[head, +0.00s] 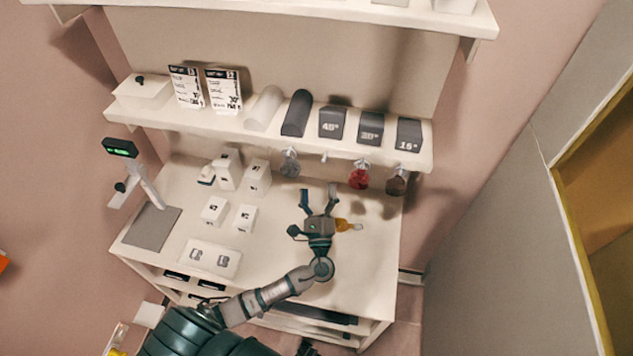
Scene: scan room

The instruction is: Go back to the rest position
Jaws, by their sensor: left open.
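My left gripper (319,199) is over the right-middle part of the white table (375,260). Its fingers are spread apart and point toward the back shelf, with nothing between them. My left arm comes in from the lower left, over the table's front edge. A small bottle with an orange part (345,225) is just right of the gripper, partly behind it; I cannot tell whether they touch. My right gripper is not in view.
A shelf (270,133) above the table's back holds dark wedges (370,127), rolls and cards. A red item (359,175) hangs below it. White boxes (214,211), a tray (210,258), a grey mat (152,228) and a display stand (120,147) occupy the left. The table's right front is clear.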

